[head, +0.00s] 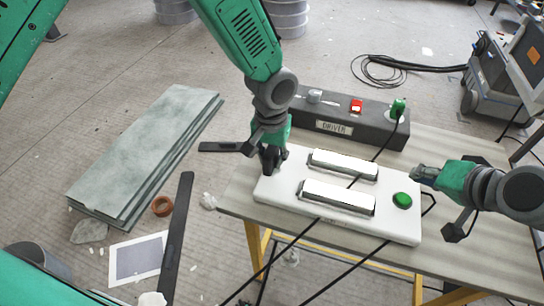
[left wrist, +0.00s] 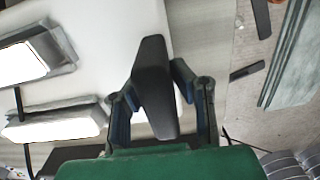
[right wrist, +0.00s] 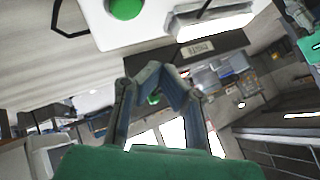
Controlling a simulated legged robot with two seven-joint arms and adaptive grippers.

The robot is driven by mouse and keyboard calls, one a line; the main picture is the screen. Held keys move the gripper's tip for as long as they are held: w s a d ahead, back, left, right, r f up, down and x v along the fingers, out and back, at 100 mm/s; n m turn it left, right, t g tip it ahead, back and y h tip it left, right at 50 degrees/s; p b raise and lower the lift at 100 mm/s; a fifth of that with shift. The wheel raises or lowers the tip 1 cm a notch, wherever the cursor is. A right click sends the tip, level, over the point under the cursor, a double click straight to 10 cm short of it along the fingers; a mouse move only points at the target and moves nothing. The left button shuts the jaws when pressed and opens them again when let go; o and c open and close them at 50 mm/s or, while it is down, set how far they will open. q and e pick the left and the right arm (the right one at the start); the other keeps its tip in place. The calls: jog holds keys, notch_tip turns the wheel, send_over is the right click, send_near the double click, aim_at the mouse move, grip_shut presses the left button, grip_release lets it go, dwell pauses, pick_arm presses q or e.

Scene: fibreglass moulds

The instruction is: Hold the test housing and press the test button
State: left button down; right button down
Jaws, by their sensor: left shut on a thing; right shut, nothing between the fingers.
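The white test housing (head: 385,225) lies flat on the table with two bright lamp bars on top. Its green test button (head: 402,200) is near the right end; it also shows at the top of the right wrist view (right wrist: 125,8). My left gripper (head: 270,160) is at the housing's left end. In the left wrist view it is shut on a dark elongated handle (left wrist: 153,85) at the white housing's edge (left wrist: 110,30). My right gripper (head: 418,173) is shut and empty, just behind and right of the button and apart from it.
A dark driver box (head: 365,127) with a red switch and a green connector stands behind the housing. Stacked grey-green panels (head: 140,160) lie on the floor at left.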

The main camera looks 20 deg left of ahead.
dwell(0.3)
pick_arm(q)
jog(key=c, duration=1.3)
grip_release()
jog(key=shift+r, duration=0.1)
